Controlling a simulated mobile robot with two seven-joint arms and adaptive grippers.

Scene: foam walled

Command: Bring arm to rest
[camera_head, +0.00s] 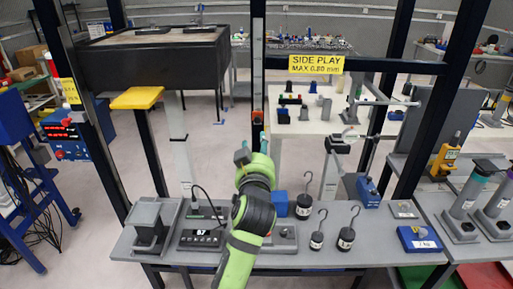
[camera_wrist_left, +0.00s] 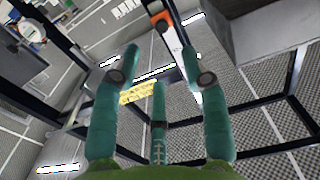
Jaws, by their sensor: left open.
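My left arm, green and dark grey, rises from the bottom middle of the head view in front of the grey bench (camera_head: 375,248). My left gripper (camera_head: 254,147) is at its upper end, above the bench and in front of a dark upright post. In the left wrist view the teal fingers of my left gripper (camera_wrist_left: 160,58) stand spread apart, with nothing between them. My right gripper is in neither view.
Hooked black weights (camera_head: 305,205) and a blue block (camera_head: 280,203) stand right of my arm. A grey device with a display (camera_head: 201,238) sits left of it. A yellow sign (camera_head: 316,65) hangs on the dark frame. A dark box (camera_head: 153,60) stands upper left.

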